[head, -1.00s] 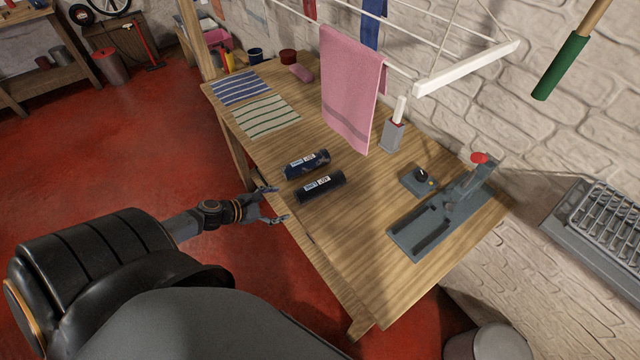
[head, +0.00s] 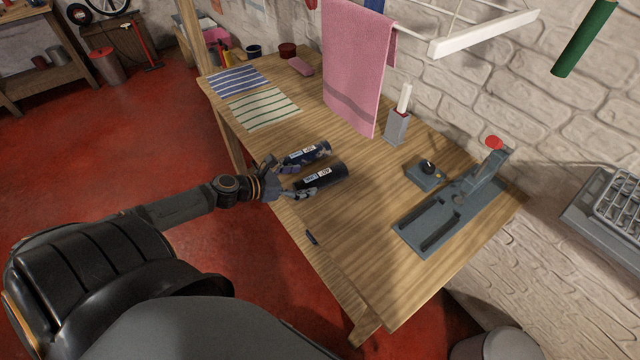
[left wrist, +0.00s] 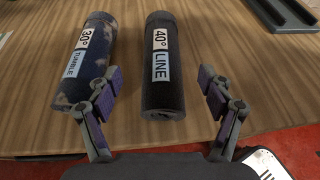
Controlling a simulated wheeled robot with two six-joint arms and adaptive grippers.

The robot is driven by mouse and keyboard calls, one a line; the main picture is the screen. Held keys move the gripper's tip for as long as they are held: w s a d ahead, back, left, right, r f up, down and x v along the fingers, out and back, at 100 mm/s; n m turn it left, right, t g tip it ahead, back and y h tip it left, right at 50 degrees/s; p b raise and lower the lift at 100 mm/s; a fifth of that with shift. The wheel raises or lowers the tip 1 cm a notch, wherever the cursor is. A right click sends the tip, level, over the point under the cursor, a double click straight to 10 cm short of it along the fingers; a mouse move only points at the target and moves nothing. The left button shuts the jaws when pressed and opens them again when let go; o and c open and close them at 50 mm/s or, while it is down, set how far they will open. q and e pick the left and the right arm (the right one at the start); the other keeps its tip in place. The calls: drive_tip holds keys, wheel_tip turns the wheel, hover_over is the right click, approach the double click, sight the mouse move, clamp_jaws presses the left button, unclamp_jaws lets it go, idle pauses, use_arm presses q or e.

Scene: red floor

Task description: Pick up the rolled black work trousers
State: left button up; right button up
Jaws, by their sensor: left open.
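The rolled black work trousers (head: 335,173) lie on the wooden bench as a dark cylinder with a white label. In the left wrist view the black roll (left wrist: 162,85) has a label reading "40° LINE". A dark blue mottled roll (head: 319,150) lies beside it, a narrow gap apart; its label (left wrist: 78,55) reads "30° TUMBLE". My left gripper (head: 292,177) is open at the near end of the black roll. In the left wrist view its fingers (left wrist: 159,80) stand on either side of that end, the left one partly overlapping the mottled roll. My right gripper is out of view.
Striped cloths (head: 262,108) lie further along the wooden bench (head: 345,235). A pink towel (head: 355,75) hangs from a white rack above. A grey holder (head: 396,127), a small knob box (head: 425,175) and a grey press tool (head: 440,220) stand toward the wall. The near bench top is mostly clear.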

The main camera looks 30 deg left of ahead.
sight(316, 178)
use_arm(q)
drive_tip(key=w+f+b, duration=0.1)
drive_tip(key=b, duration=0.1)
drive_tip(key=shift+w+d+f+b, duration=0.1)
drive_tip(key=shift+w+d+b, duration=0.05)
drive_tip(key=shift+d+b, duration=0.25)
drive_tip(key=shift+w+d, duration=0.15)
drive_tip(key=shift+w, duration=0.2)
drive_tip(key=shift+x, duration=0.9)
drive_tip(key=shift+w+d+f, duration=0.1)
drive_tip(key=shift+w+d, duration=0.1)
drive_tip(key=shift+w, duration=0.15)
drive_tip(key=c, duration=1.5)
drive_tip(key=shift+o, duration=0.2)
drive_tip(key=shift+p, duration=0.3)
